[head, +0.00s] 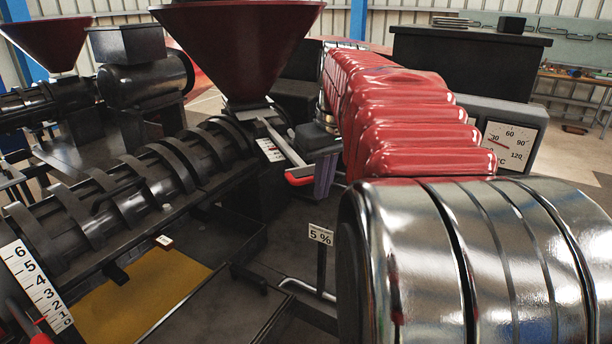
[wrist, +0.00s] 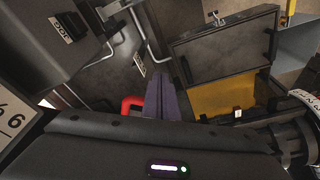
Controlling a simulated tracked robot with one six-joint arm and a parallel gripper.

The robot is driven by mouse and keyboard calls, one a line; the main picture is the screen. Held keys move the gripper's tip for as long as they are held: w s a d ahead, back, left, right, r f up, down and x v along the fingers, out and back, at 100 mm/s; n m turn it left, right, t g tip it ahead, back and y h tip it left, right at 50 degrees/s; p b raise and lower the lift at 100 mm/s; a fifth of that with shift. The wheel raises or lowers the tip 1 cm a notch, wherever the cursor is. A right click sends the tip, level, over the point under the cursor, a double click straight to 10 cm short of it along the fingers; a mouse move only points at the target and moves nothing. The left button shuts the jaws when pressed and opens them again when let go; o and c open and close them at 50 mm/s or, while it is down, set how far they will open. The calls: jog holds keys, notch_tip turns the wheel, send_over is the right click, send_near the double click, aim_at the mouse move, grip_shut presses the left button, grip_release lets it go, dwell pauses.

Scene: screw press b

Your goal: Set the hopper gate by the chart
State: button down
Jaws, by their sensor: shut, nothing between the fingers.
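The dark red hopper (head: 238,45) stands above the black press barrel. A pale gate lever (head: 283,143) runs from under it to a red handle (head: 299,178), past a small white scale plate (head: 270,150) whose figures are too small to read. My gripper (head: 324,180) has purple fingers and is shut and empty beside the handle's end. In the wrist view the fingers (wrist: 165,98) are together, with the red handle (wrist: 131,103) just left of them; I cannot tell whether they touch. I cannot identify the chart.
A 0–6 scale (head: 40,286) with a red pointer is at lower left. A temperature dial (head: 508,146) is at right. A yellow tray (head: 140,296) lies under the barrel (head: 130,205).

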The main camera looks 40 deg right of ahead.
jog(key=shift+f, duration=0.55)
jog(key=shift+w+d, duration=0.25)
jog(key=shift+w, duration=0.55)
jog(key=shift+w+d, duration=0.25)
jog(key=shift+w, duration=0.6)
jog(key=shift+w+d, duration=0.25)
jog(key=shift+w, duration=0.55)
jog(key=shift+s, duration=0.1)
jog(key=shift+s+a, duration=0.2)
jog(key=shift+s, duration=0.4)
jog(key=shift+s+a, duration=0.15)
jog(key=shift+s, duration=0.4)
jog(key=shift+r, duration=0.1)
notch_tip(320, 180, up, 9)
dwell(1.4)
dwell(0.5)
